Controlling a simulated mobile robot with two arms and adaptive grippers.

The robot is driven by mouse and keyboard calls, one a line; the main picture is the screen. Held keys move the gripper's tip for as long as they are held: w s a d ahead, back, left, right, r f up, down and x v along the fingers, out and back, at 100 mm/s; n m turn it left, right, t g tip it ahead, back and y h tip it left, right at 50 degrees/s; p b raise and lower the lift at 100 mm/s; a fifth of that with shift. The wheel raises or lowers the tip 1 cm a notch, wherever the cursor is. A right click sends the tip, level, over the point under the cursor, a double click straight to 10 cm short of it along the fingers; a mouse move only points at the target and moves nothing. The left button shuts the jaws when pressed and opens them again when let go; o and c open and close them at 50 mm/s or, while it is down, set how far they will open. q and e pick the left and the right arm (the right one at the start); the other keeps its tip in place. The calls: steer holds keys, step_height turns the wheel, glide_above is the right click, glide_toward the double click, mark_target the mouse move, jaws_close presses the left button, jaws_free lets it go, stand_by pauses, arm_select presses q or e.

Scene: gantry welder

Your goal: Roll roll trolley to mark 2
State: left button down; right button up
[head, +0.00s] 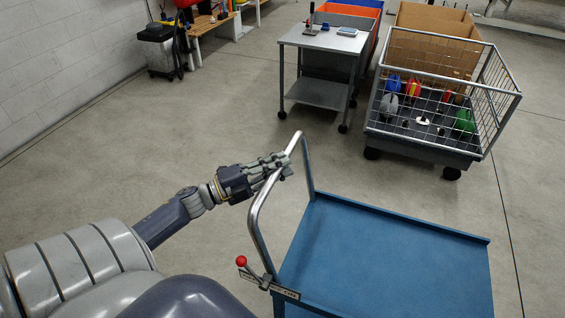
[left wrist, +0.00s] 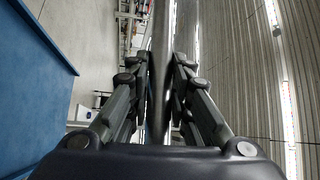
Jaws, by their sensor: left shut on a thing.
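The roll trolley (head: 390,262) has an empty blue deck with a low rim and a bent silver push handle (head: 257,222) on its left side. A lever with a red knob (head: 241,261) and a small label plate sit low on that handle. My left gripper (head: 278,166) is shut on the upper part of the handle. In the left wrist view the handle bar (left wrist: 160,70) runs between the two fingers (left wrist: 160,88), and the blue deck (left wrist: 28,75) shows at the left. My right gripper is not in view. No floor mark can be made out.
A grey table cart (head: 322,40) and a wire-mesh cart (head: 420,148) holding several coloured items stand beyond the trolley. An orange bin and a cardboard box are behind them. The floor left of the trolley is clear.

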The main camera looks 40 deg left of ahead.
arm_select(q)
steer(key=c, duration=1.4)
jaws_free()
steer(key=shift+c, duration=0.2)
steer(key=v, duration=1.2)
steer(key=shift+a+f, duration=0.1)
